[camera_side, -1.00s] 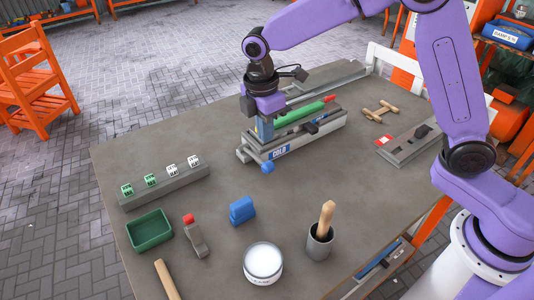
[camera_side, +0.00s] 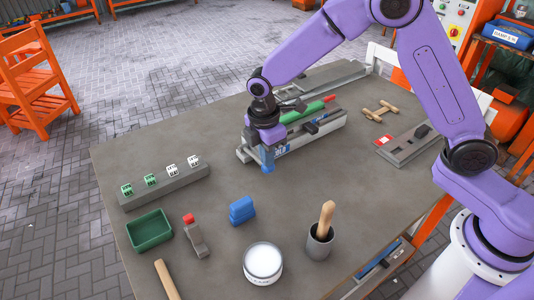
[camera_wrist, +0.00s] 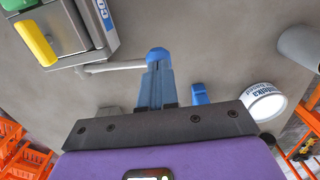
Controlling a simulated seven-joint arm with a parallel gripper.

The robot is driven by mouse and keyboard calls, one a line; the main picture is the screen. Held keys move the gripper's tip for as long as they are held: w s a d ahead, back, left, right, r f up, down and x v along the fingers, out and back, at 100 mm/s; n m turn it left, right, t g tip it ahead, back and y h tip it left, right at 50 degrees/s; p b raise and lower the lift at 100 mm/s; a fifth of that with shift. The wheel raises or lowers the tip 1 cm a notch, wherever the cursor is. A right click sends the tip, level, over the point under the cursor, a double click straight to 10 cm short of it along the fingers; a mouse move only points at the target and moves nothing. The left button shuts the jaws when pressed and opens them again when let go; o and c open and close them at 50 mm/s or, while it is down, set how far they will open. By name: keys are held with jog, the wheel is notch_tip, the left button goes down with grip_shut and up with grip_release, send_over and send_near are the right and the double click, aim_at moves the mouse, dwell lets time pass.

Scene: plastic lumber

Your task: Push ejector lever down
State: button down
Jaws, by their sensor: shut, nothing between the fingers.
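The ejector lever's blue knob (camera_side: 268,169) is at the front end of the grey device (camera_side: 335,128) on the table. In the wrist view, the knob (camera_wrist: 158,53) sits at the end of a pale rod (camera_wrist: 112,67) that comes out of the device's side. My gripper (camera_side: 267,155) is shut and empty and points down at the knob. In the wrist view its blue fingertips (camera_wrist: 157,70) line up with the knob and partly cover it. I cannot tell whether they touch it.
A green rod (camera_side: 302,113) lies along the device. A blue block (camera_side: 242,210), a white tin (camera_side: 263,262) and a grey cup with a wooden handle (camera_side: 320,240) stand in front. A grey rail with small cubes (camera_side: 165,187) is at left. Bare tabletop surrounds the knob's front.

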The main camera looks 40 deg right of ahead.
jog(key=shift+s+f, duration=0.3)
jog(key=shift+f, duration=0.35)
jog(key=shift+s+f, duration=0.3)
jog(key=shift+f, duration=0.3)
notch_tip(320, 180, up, 14)
jog(key=s, duration=0.2)
jog(key=s+d+m, duration=0.1)
jog(key=s+d, duration=0.4)
jog(key=s, duration=0.3)
jog(key=s+d+m, duration=0.2)
jog(key=s+d, duration=0.3)
jog(key=s, duration=0.4)
jog(key=s+d+m+y, duration=0.1)
jog(key=s+d+m, duration=0.1)
jog(key=s+d, duration=0.3)
jog(key=s, duration=0.4)
jog(key=shift+s+d+f, duration=0.15)
jog(key=shift+d+f, duration=0.2)
jog(key=shift+f, duration=0.05)
